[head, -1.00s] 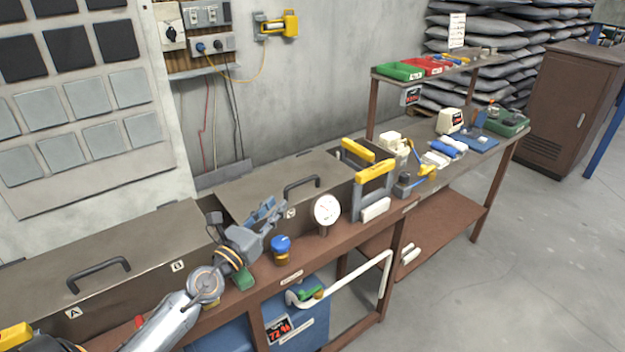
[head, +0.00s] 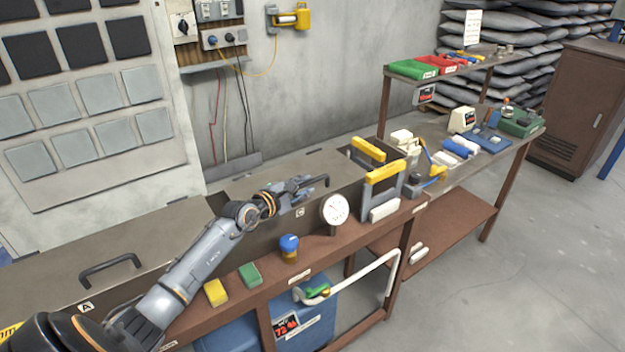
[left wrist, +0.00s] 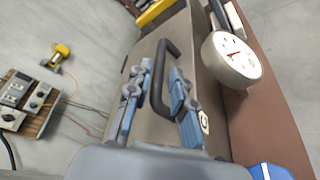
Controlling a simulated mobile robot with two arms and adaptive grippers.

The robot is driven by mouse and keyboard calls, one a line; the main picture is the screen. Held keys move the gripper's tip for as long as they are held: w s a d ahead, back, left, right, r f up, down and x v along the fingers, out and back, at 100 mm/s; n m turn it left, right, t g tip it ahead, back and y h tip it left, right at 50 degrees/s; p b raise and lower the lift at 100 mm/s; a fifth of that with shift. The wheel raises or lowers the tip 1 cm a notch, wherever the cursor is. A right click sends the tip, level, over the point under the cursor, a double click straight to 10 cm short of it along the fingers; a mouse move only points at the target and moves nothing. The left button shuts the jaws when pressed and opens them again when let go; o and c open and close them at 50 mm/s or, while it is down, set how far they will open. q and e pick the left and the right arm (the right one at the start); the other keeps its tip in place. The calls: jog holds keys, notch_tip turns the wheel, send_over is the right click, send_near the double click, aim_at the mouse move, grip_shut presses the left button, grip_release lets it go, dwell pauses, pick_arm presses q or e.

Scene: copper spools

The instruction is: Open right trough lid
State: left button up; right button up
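The right trough lid (head: 255,178) is a flat grey-brown plate, lying closed on the trough marked C. Its dark bar handle (head: 322,181) is partly hidden by my left gripper (head: 297,190) in the head view. In the left wrist view, the lid (left wrist: 178,25) lies below my left gripper (left wrist: 157,105). Its blue-grey fingers are apart, one on each side of the handle (left wrist: 158,80). The right finger is close to the bar; I cannot tell whether it touches. My right gripper is not in view.
A round white gauge (head: 334,209) stands close in front of the trough. A blue-topped knob (head: 289,245) and green (head: 250,274) and yellow blocks (head: 215,292) line the bench edge. Yellow-handled frames (head: 385,173) stand right of the lid. A wall (head: 330,80) rises behind.

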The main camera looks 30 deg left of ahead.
aim_at(308, 183)
pick_arm(q)
jog(key=shift+x, duration=2.1)
grip_shut()
